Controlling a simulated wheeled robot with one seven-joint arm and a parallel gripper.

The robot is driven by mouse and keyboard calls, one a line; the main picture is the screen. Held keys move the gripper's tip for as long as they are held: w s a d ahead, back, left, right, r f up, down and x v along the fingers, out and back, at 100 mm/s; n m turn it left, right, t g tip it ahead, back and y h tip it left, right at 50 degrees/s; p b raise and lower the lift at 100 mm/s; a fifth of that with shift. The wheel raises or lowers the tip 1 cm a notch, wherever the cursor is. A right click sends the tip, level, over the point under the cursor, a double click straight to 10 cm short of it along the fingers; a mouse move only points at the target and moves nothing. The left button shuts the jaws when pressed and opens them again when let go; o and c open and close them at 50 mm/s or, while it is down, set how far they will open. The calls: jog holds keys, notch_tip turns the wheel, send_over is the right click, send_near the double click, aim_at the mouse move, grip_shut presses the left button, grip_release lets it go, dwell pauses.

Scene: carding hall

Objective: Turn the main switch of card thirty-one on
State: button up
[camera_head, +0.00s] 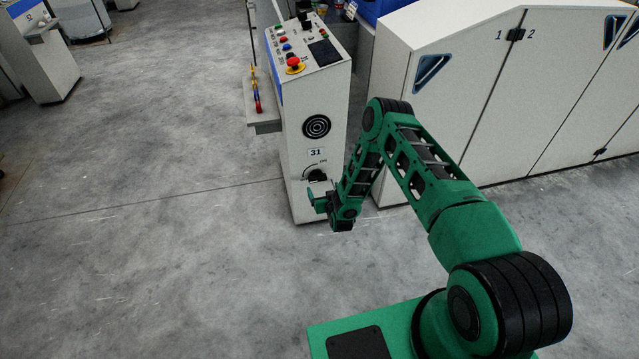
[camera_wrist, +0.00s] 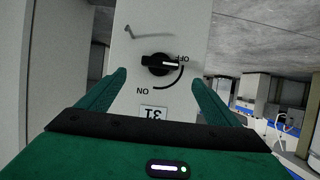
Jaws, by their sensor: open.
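The main switch is a black rotary knob on the white end cabinet of card thirty-one (camera_head: 318,120), below the "31" label (camera_head: 316,153). In the head view the knob (camera_head: 315,174) is partly hidden by my gripper (camera_head: 318,192). The wrist view shows the panel upside down. There the knob (camera_wrist: 157,65) lies across, its white mark pointing right to "OFF"; "ON" stands at the lower left of the arc. My gripper (camera_wrist: 158,77) is open and empty. Its green fingers lie either side of the knob in the picture; I see no contact.
A red emergency button (camera_head: 295,64) and smaller buttons are on the cabinet's top panel. A side shelf (camera_head: 266,125) juts out left. White machine doors (camera_head: 460,85) stand to the right of the cabinet. The grey floor (camera_head: 140,200) at left is clear.

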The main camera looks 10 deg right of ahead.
aim_at(319, 180)
jog(key=x, duration=0.9)
jog(key=shift+w+f, duration=0.1)
jog(key=shift+w, duration=0.1)
jog(key=c, duration=1.1)
jog(key=shift+o, duration=0.2)
jog(key=shift+d, duration=0.15)
